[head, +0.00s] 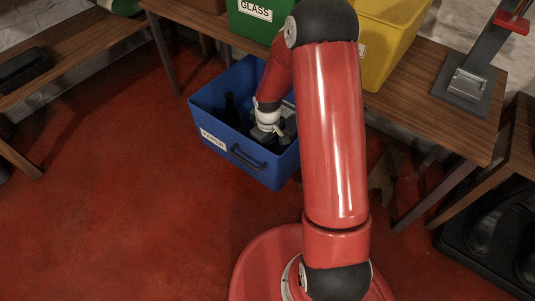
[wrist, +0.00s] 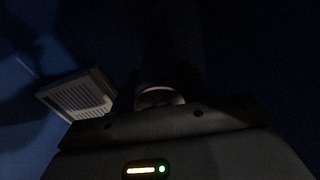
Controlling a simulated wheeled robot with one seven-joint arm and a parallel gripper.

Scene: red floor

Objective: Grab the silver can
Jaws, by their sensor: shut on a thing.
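My gripper (head: 276,132) reaches down inside the blue bin labelled PAPER (head: 228,147), below its rim. In the wrist view, which is very dark, a round, pale metallic rim, apparently the silver can (wrist: 160,97), sits between the dark fingers of my gripper (wrist: 160,84). My gripper is shut on it. Most of the can's body is hidden by the gripper and the dark. In the head view my arm and the bin walls hide the can.
A dark bottle-like thing (head: 230,108) stands in the bin's left part. A pale box with stripes (wrist: 82,97) lies left of my gripper in the wrist view. A green GLASS bin (head: 250,28) and a yellow bin (head: 392,45) stand on the wooden table behind. Red floor is clear at left.

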